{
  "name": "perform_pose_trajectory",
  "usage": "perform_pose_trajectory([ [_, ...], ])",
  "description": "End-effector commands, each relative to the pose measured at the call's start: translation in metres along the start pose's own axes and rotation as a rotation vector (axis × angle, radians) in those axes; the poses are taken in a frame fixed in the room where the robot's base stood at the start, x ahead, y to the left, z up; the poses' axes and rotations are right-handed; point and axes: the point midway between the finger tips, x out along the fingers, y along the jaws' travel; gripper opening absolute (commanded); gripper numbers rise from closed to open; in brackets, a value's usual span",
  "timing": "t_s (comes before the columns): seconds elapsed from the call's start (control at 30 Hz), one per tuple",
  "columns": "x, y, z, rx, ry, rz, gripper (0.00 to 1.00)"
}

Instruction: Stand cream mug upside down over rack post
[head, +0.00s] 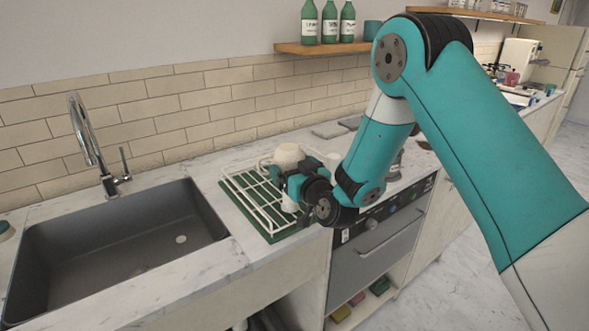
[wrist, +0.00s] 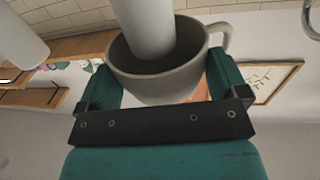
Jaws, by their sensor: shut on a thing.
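The cream mug (head: 287,154) is above the drying rack, upside down, with its handle to the left in the head view. My gripper (head: 296,168) is shut on its sides. In the wrist view, which is inverted, my two teal fingers flank the mug (wrist: 160,84). A white rack post (wrist: 152,25) reaches into the mug's mouth there; its tip is hidden inside. A white post (head: 289,203) shows below my gripper in the head view. I cannot tell whether the mug rests on the post.
The white wire rack (head: 244,200) stands on a green base between the dark sink (head: 110,245) and the oven front (head: 375,250). A second white post (wrist: 20,40) is near the mug. A chrome faucet (head: 90,145) stands behind the sink. Green bottles (head: 329,22) sit on a wall shelf.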

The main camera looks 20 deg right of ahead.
Motion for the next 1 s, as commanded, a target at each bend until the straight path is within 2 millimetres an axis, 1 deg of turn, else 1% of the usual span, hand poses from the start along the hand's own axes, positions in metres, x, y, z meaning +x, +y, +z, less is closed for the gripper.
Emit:
perform_pose_trajectory([
  [0.03,0.0,0.001,0.011,0.001,0.002,0.001,0.24],
  [0.1,0.0,0.001,0.018,0.001,0.002,0.002,0.24],
  [0.4,0.0,0.002,0.048,0.0,0.001,0.004,0.24],
  [0.5,0.0,0.003,0.053,0.0,0.002,0.004,0.24],
  [0.63,0.0,0.003,0.056,0.0,0.002,0.004,0.24],
  [1.0,-0.001,0.003,0.055,0.0,0.002,0.004,0.24],
])
